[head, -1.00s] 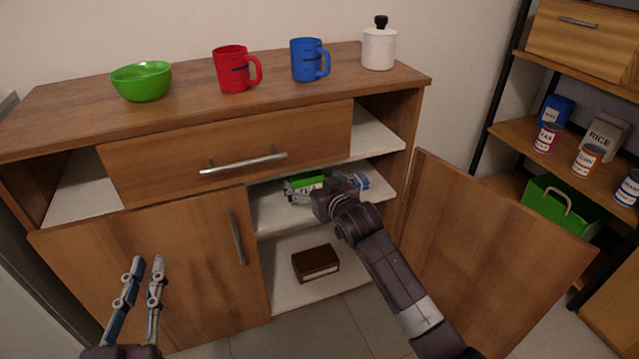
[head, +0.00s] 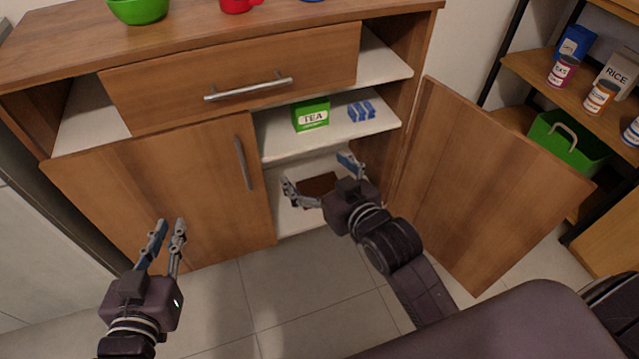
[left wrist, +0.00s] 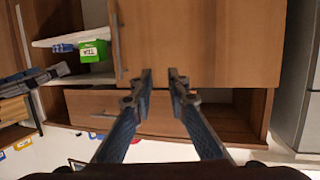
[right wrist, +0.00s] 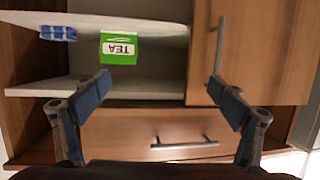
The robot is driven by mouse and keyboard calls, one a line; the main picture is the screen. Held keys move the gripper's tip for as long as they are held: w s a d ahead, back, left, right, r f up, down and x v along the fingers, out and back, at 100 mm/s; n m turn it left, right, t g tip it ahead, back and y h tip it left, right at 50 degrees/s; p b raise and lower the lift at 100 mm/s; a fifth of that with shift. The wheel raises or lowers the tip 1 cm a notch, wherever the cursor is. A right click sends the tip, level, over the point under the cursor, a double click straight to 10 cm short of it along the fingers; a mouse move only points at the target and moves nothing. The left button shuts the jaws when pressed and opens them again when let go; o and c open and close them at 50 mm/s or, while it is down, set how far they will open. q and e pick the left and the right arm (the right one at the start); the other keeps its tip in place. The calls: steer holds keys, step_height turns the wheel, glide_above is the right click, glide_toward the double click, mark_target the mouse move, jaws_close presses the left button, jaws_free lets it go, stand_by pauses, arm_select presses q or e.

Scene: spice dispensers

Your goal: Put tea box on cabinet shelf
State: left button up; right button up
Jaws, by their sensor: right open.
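The green tea box (head: 311,114) stands upright on the middle shelf (head: 276,143) of the wooden cabinet, behind the open right door. It also shows in the right wrist view (right wrist: 119,46) and the left wrist view (left wrist: 93,51). My right gripper (head: 320,172) is wide open and empty, in front of the cabinet and below the tea box, apart from it. My left gripper (head: 170,228) is empty in front of the closed left door, its fingers a small gap apart.
A blue item (head: 361,111) sits right of the tea box on the same shelf. The open door (head: 485,185) stands right of my right arm.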

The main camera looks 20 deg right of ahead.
steer(key=s+a+r, duration=0.1)
steer(key=s+r, duration=0.1)
steer(key=s, duration=0.6)
steer(key=shift+a+r+y, duration=0.2)
steer(key=shift+a+y, duration=0.1)
steer(key=shift+a, duration=0.05)
steer(key=shift+w, duration=0.1)
